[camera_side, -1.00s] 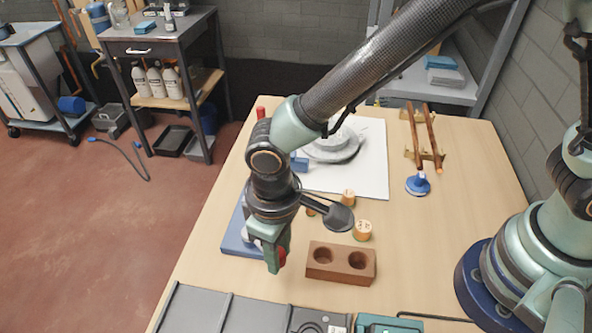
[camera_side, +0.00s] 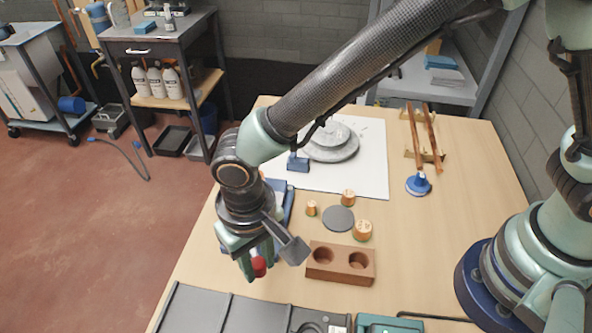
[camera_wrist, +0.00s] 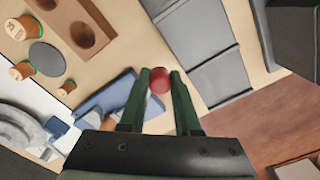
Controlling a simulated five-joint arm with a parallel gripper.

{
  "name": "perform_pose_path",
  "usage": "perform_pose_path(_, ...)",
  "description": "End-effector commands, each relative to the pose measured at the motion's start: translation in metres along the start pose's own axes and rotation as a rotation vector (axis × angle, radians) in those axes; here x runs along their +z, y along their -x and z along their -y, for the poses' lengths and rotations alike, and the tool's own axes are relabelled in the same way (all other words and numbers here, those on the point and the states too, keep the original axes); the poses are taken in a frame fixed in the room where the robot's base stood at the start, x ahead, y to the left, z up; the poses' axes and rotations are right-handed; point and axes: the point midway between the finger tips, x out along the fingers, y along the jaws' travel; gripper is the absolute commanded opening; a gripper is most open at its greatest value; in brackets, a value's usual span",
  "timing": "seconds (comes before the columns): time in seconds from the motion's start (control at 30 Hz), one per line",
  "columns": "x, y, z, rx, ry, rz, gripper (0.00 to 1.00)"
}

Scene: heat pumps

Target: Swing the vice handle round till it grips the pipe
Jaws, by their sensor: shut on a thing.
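My gripper (camera_side: 258,274) is shut on the red knob of the vice handle (camera_side: 259,266), at the near left part of the bench. In the wrist view the red knob (camera_wrist: 158,80) sits between the two green fingertips (camera_wrist: 160,74). The blue vice (camera_side: 285,190) is mostly hidden behind my wrist in the side view. Part of its blue body (camera_wrist: 108,103) shows beside the fingers in the wrist view.
A brown block with two holes (camera_side: 340,262) stands close right of my gripper. Copper-topped pieces (camera_side: 362,231) and a grey disc (camera_side: 338,218) lie behind it. Two copper pipes (camera_side: 424,135) rest on brass stands at the back right. Grey trays (camera_side: 225,312) line the near edge.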

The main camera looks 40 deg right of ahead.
Motion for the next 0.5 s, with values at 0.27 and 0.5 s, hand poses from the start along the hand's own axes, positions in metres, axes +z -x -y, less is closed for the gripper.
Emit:
perform_pose_path(0.27,-0.011,0.001,0.020,-0.007,-0.233,-0.005,0.00)
perform_pose_path(0.5,-0.019,0.001,0.029,-0.009,-0.378,-0.006,0.00)
